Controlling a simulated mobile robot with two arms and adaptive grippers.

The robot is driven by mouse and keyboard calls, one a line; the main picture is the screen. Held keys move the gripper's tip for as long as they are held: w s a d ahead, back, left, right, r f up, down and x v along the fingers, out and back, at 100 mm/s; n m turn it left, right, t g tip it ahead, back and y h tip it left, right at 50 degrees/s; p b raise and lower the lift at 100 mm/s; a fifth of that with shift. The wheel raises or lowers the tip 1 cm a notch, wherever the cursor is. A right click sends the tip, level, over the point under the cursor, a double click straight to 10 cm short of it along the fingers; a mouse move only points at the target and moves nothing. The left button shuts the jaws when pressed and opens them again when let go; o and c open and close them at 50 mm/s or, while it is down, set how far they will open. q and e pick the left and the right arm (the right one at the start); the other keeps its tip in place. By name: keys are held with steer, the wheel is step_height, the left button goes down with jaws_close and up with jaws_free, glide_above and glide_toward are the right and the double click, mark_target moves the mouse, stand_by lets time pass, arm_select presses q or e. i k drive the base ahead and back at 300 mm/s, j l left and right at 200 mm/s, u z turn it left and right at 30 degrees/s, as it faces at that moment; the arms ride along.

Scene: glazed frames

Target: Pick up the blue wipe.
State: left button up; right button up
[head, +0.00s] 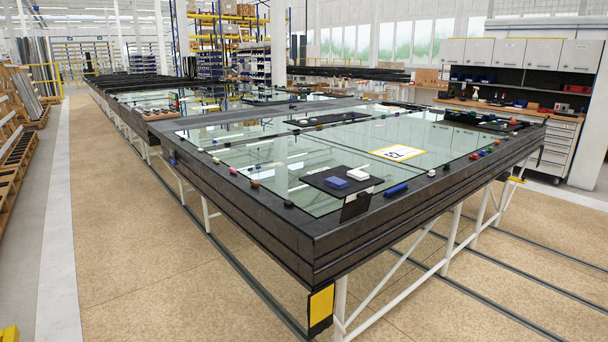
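In the head view, a small blue block-like item (336,182), which looks like the blue wipe, lies on a black mat (318,178) on the near glass pane. A white item (358,174) lies just right of it on the same mat. A longer blue piece (396,190) lies right of the mat near the table's front edge; I cannot tell what it is. Neither of my grippers shows in this view.
The long dark-framed table (330,240) holds glass panes, with small coloured pieces along its rim. A yellow-bordered sign (397,153) lies on the glass. A workbench with drawers (550,150) stands at the right. The floor left of the table (150,240) is clear.

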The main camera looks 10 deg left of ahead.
mark_target(333, 181)
steer(key=i+l+z, duration=0.1)
steer(key=i+l, duration=0.8)
